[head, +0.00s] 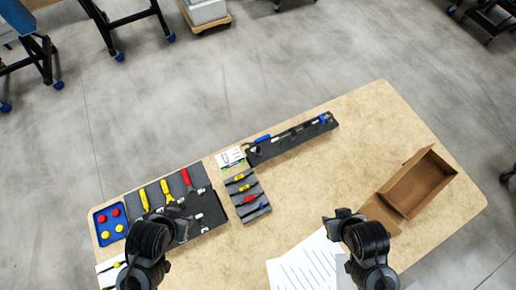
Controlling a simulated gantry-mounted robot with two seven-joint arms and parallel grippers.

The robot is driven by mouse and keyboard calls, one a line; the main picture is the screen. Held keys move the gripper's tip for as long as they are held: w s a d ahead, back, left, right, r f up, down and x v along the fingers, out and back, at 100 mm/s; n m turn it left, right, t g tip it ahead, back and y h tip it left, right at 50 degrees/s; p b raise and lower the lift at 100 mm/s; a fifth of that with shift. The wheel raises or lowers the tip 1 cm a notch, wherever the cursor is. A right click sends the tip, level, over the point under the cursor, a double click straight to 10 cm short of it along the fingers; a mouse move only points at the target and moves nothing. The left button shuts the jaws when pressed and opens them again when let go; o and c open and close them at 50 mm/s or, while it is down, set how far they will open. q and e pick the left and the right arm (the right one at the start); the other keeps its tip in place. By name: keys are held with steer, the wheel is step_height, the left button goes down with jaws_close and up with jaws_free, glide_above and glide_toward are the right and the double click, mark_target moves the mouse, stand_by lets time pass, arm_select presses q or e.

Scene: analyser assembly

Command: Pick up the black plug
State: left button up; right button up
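No black plug can be made out for certain at this size. A grey tray (237,188) left of the table's middle holds small dark parts with yellow, red and blue bits. A long dark rack (291,139) behind it holds a blue piece and dark and white pieces; the plug may be among either set. My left gripper (176,214) is over the dark tool tray at the left. My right gripper (338,222) is above the table near the paper sheets, right of the grey tray. Both grippers are small and dark; their finger opening is unclear. I see nothing held.
The dark tool tray (208,212) holds yellow- and red-handled tools. A blue tray (97,218) with red and yellow round pieces is at far left. An open cardboard box (418,184) is at right; paper sheets (304,264) lie in front. The table's middle (320,180) is clear.

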steer(key=shift+o, duration=0.3)
steer(key=shift+o, duration=1.1)
